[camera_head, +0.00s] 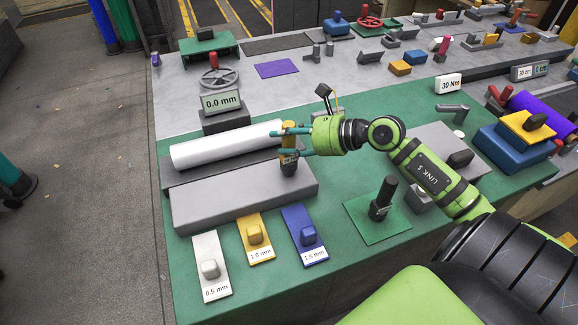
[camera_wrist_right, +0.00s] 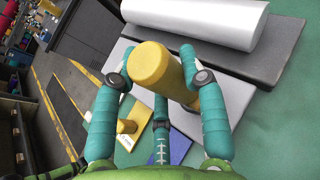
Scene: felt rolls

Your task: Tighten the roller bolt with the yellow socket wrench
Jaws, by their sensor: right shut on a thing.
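The yellow socket wrench (camera_head: 289,163) stands roughly upright on the front grey block (camera_head: 230,198), at the right end of the white roller (camera_head: 215,148). My right gripper (camera_head: 283,142) comes from the right with its teal fingers closed around the wrench's upper part. In the right wrist view, the fingers (camera_wrist_right: 157,52) hold the thick yellow handle (camera_wrist_right: 150,66), and the white roller (camera_wrist_right: 215,18) lies beyond. The roller bolt is not visible; I cannot tell whether the wrench sits on it. My left gripper is not in view.
The display reading 0.0 mm (camera_head: 222,102) stands behind the roller. White (camera_head: 211,282), yellow (camera_head: 261,252) and blue (camera_head: 312,249) gauge plates lie in front. A dark upright tool (camera_head: 383,197) stands on a green plate to the right. A 30 Nm sign (camera_head: 448,84) is further back.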

